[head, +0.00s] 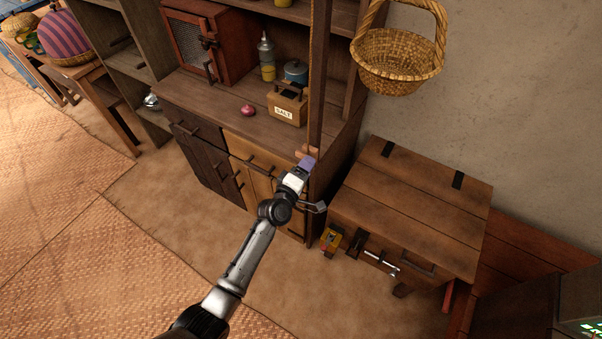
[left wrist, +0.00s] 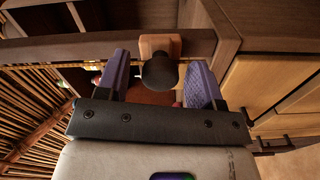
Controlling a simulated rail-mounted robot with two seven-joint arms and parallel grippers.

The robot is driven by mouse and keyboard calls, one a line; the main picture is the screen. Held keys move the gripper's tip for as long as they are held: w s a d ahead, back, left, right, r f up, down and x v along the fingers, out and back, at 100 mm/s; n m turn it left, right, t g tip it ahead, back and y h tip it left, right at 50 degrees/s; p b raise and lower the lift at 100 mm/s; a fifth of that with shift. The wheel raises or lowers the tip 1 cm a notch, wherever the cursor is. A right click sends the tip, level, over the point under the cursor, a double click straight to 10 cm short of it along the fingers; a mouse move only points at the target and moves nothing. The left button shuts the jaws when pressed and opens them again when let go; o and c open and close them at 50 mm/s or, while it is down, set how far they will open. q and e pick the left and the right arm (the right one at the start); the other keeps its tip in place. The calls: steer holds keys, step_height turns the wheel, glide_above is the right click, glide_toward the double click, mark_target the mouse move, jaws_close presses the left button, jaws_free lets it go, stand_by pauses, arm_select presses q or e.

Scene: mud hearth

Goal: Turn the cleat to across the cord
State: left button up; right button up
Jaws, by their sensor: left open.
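A small light-brown wooden block (head: 306,150) sits on the upright post at the front of the hutch; I take it for the cleat mount. In the left wrist view the block (left wrist: 160,44) carries a dark rounded knob (left wrist: 160,72), probably the cleat's end. A thin cord (head: 311,60) runs down along the post. My left gripper (head: 306,164) is at the block in the head view. In the left wrist view its open purple fingers (left wrist: 160,80) stand on either side of the knob, with gaps showing. The cleat's turn is hard to tell. My right gripper is not in view.
The hutch counter (head: 215,97) holds a salt box (head: 287,105), an onion (head: 248,110) and a blue pot (head: 296,72). A basket (head: 398,62) hangs right of the post. A wooden chest (head: 415,200) stands below it. Open floor (head: 110,250) lies to the left.

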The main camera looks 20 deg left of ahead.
arm_select(q)
steer(key=s+a+p, duration=0.1)
steer(key=s+a, duration=0.1)
steer(key=s, duration=1.1)
steer(key=shift+s+p, duration=0.3)
steer(key=shift+p, duration=0.1)
